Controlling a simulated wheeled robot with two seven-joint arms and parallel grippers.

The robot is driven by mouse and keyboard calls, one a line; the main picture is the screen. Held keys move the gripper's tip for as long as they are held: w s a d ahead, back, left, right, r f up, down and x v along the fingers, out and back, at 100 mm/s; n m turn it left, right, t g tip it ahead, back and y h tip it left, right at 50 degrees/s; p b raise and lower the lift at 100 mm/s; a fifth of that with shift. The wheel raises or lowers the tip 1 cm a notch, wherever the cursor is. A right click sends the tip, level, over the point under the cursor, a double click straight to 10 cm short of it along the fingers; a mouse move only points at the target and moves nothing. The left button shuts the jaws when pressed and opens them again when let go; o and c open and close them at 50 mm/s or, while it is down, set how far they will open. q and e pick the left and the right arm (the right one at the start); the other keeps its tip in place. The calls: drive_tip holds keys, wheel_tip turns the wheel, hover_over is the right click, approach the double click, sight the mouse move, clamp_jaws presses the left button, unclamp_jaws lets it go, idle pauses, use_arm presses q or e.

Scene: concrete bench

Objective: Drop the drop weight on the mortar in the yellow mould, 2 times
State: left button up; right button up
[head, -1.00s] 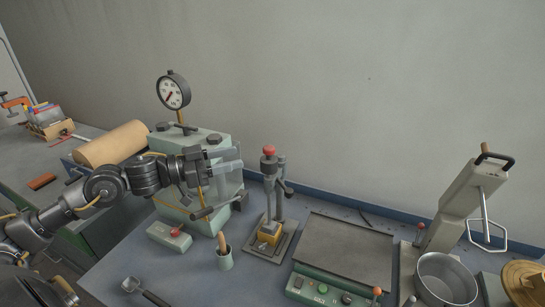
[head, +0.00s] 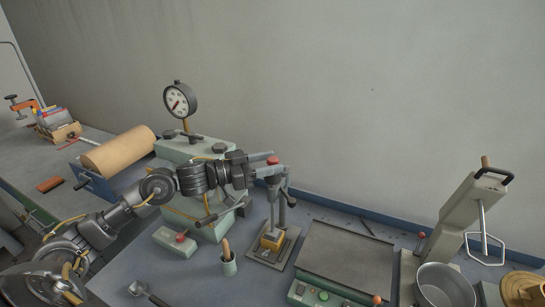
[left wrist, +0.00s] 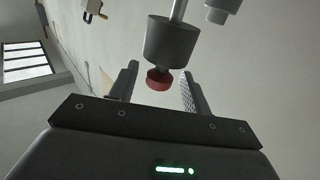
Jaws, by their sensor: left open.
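The drop weight shows in the left wrist view as a dark grey cylinder (left wrist: 172,40) on a rod with a red knob (left wrist: 158,79). In the head view the red knob (head: 272,160) tops the small stand. My left gripper (head: 268,168) is level with the knob, with its fingers around the upper part of the stand. In the left wrist view the knob lies between the open fingers, apart from both. The yellow mould (head: 271,241) sits on the stand's base plate (head: 287,245). The mortar inside cannot be made out. My right gripper is out of view.
A flat dark table (head: 345,255) and a metal pot (head: 445,287) are to the right.

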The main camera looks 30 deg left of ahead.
use_arm(q)
drive_tip(key=shift+w+d, duration=0.5)
clamp_jaws()
